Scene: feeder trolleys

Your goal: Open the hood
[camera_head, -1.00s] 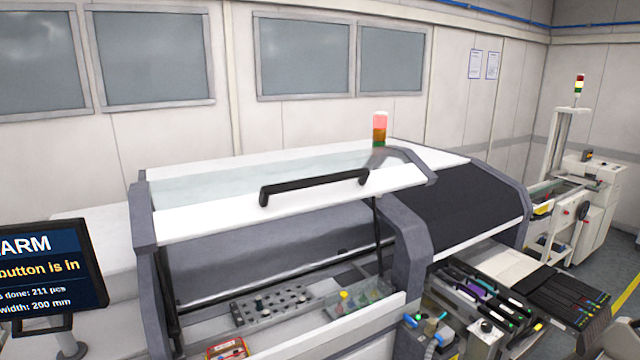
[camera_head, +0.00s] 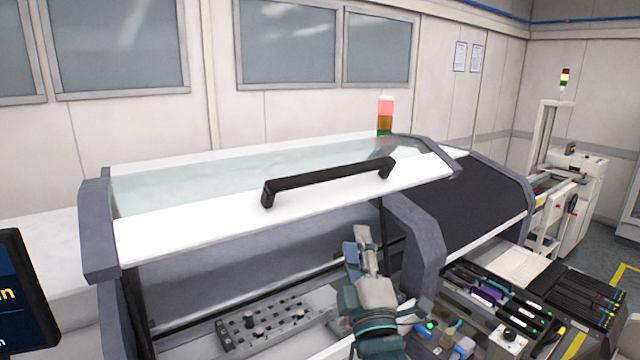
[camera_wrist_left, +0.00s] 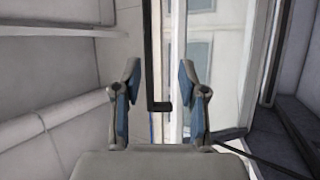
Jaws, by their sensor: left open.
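The hood (camera_head: 225,229) of the machine has a white front panel, a clear window (camera_head: 230,182) and a black bar handle (camera_head: 330,180). It stands raised, with a gap below its front edge where the interior shows. My left gripper (camera_head: 361,243) is open and empty, below the right part of the handle and apart from it in the head view. In the left wrist view its two fingers (camera_wrist_left: 158,85) are spread, and the black handle (camera_wrist_left: 150,55) runs between and beyond them. Contact is not visible. My right gripper is out of view.
A grey plate with knobs (camera_head: 265,322) lies inside the machine. A signal lamp (camera_head: 385,115) stands behind the hood. A dark sloped cover (camera_head: 475,200) and feeders (camera_head: 495,295) are at the right. A monitor (camera_head: 22,290) is at the left edge.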

